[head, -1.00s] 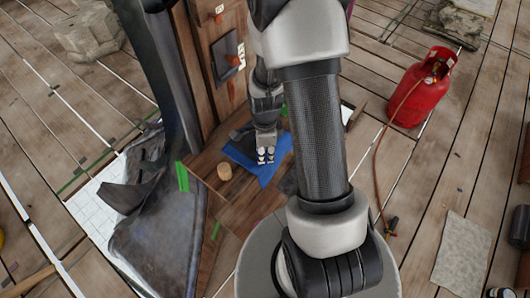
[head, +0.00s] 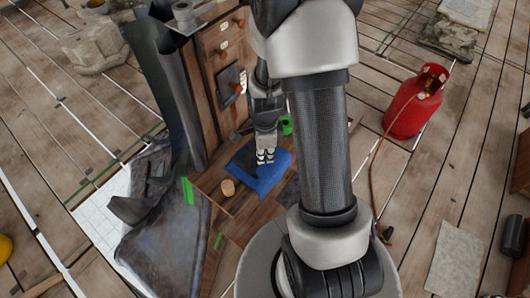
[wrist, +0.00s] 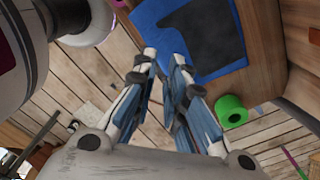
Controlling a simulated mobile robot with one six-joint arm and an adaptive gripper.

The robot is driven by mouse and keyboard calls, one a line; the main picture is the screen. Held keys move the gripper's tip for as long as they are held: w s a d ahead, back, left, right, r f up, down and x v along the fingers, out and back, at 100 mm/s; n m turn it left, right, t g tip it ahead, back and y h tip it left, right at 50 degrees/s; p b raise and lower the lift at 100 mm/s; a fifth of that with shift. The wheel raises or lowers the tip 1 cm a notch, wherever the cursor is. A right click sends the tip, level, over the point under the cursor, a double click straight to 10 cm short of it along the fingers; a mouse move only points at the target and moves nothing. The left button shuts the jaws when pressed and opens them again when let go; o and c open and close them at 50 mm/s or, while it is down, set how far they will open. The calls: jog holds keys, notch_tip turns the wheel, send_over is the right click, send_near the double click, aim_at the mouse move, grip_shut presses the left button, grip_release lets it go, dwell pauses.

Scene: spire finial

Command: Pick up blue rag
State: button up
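The blue rag (head: 271,183) lies spread flat on a low brown wooden surface in the head view. It also shows at the top of the wrist view (wrist: 150,17), with a large dark patch on it that may be a shadow.
A green tape roll (wrist: 231,111) is near the surface's edge. A wooden cabinet (head: 222,55) rises behind. A red gas cylinder (head: 413,103) with a hose stands right.

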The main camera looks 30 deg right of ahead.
jog(key=o, duration=1.2)
